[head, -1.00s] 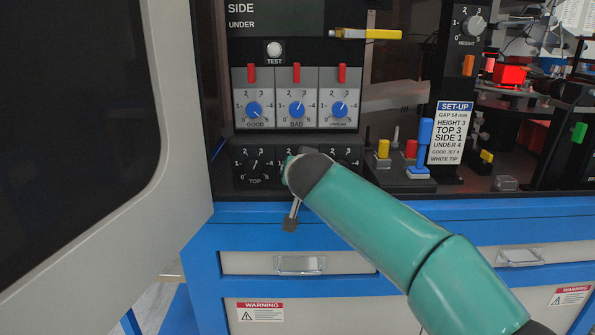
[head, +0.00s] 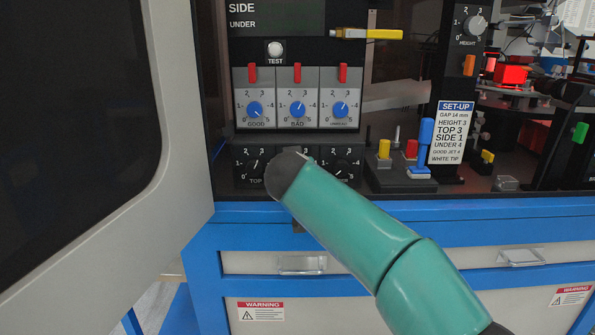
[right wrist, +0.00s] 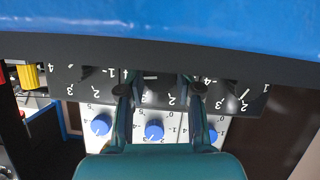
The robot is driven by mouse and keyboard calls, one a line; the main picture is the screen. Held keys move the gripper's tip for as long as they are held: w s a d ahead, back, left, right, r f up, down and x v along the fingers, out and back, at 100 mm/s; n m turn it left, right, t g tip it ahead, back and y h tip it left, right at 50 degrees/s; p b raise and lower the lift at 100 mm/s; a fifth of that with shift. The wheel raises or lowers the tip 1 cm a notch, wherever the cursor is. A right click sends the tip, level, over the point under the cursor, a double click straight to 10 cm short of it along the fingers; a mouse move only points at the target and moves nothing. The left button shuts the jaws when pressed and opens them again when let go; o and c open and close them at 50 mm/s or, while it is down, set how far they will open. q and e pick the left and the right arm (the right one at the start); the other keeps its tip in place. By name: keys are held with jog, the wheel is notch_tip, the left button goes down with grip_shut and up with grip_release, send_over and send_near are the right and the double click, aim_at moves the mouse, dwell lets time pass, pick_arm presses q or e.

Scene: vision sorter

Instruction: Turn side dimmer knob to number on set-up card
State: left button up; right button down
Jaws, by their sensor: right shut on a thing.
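The set-up card (head: 451,133) at the right of the head view reads SIDE 1, TOP 3, UNDER 4. The black dimmer row has the TOP knob (head: 256,167) at left and the UNDER knob (head: 343,168) at right. The side knob between them is hidden behind my green right arm. In the upside-down right wrist view, the two fingers of my right gripper (right wrist: 157,84) stand either side of the middle dial, shut on the side knob. The knob's pointer is not clear enough to read. My left gripper is out of view.
Above the row are blue knobs (head: 298,109) with red switches (head: 297,73) and a white TEST button (head: 275,49). A blue lever (head: 425,138) and a yellow button (head: 384,149) stand at right. A blue ledge (head: 470,211) runs below. A grey door (head: 180,110) stands at left.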

jog(key=shift+a+n+h, duration=0.1)
jog(key=shift+n+h, duration=0.5)
jog(key=shift+n, duration=0.2)
jog(key=c, duration=0.8)
grip_release()
jog(key=shift+s, duration=0.1)
jog(key=v, duration=1.1)
jog(key=shift+s, duration=0.4)
